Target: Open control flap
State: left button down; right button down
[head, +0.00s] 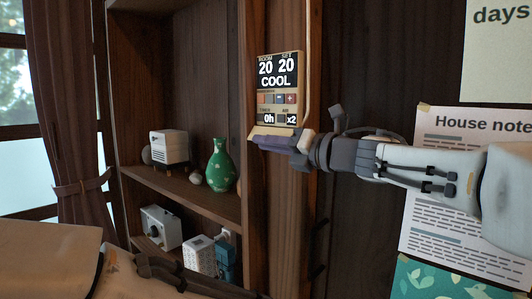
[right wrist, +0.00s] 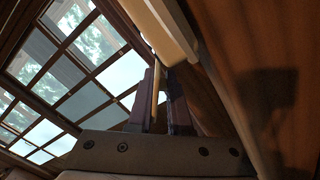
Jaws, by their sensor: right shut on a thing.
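The control panel (head: 277,82) is a beige wall unit on a wooden post, with a dark display reading 20, 20 and COOL and a row of small buttons. Its control flap (head: 266,131) is a beige strip at the panel's lower edge, sticking out toward me. My right gripper (head: 272,142) comes from the right and is shut on the flap, just below the panel. In the right wrist view, the thin flap edge (right wrist: 155,100) shows between the dark fingers, below the cream panel body (right wrist: 160,28). My left arm crosses the lower left of the head view; its fingertips are not visible.
A wooden shelf (head: 185,188) to the left holds a green vase (head: 220,168) and a white heater-like box (head: 168,147). More small devices stand on the lower shelf. A pale cable runs down beside the panel. A House notes sheet (head: 455,205) hangs behind my right arm.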

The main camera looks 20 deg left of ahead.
jog(key=shift+w+f+n+b, duration=0.1)
jog(key=shift+f+n+b, duration=0.15)
jog(key=shift+n, duration=0.25)
jog(key=shift+r, duration=0.1)
jog(key=c, duration=0.8)
grip_release()
jog(key=shift+c, duration=0.2)
jog(key=shift+d, duration=0.15)
jog(key=b+v, duration=0.1)
jog(key=v, duration=0.9)
jog(key=shift+d+b, duration=0.15)
jog(key=shift+b, duration=0.15)
jog(key=shift+r, duration=0.1)
